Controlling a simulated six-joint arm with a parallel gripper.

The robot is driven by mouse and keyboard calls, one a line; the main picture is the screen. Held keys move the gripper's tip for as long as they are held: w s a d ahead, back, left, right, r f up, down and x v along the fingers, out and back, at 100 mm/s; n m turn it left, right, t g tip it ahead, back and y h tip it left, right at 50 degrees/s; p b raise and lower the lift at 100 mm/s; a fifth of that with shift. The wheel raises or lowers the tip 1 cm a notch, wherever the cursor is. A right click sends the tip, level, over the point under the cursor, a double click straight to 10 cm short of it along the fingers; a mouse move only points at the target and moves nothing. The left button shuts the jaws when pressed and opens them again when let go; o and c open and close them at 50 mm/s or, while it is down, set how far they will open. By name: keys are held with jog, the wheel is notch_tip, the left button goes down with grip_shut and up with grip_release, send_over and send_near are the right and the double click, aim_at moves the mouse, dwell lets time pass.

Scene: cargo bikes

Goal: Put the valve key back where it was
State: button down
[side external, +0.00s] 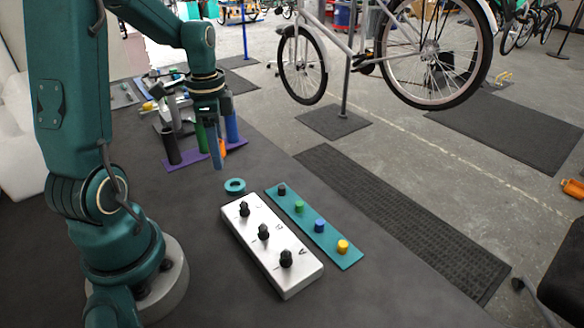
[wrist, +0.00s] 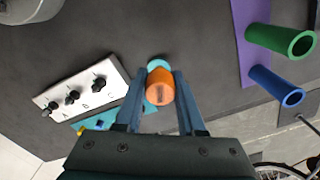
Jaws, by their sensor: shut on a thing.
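An orange round piece with a dark slot in its end, which looks like the valve key (wrist: 160,88), is between the fingers of my gripper (wrist: 160,98) in the wrist view. In the side view my gripper (side external: 219,160) is above the table, in front of the tube rack, with a bit of the orange key (side external: 222,147) showing. A teal ring (side external: 235,186) lies on the table below and to the right of my gripper. In the wrist view the ring (wrist: 158,64) shows partly behind the key. The key's lower end is hidden.
A white box (side external: 268,238) with three black knobs stands on the table. Beside it is a teal strip (side external: 330,241) with several coloured pegs. A purple base (side external: 180,163) carries black, green and blue (side external: 232,127) tubes close behind my gripper. The table front is clear.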

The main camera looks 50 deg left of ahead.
jog(key=shift+w+d+f, duration=0.65)
jog(key=shift+w+f, duration=0.15)
jog(key=shift+w, duration=0.2)
jog(key=shift+f, duration=1.9)
jog(key=shift+f, duration=0.1)
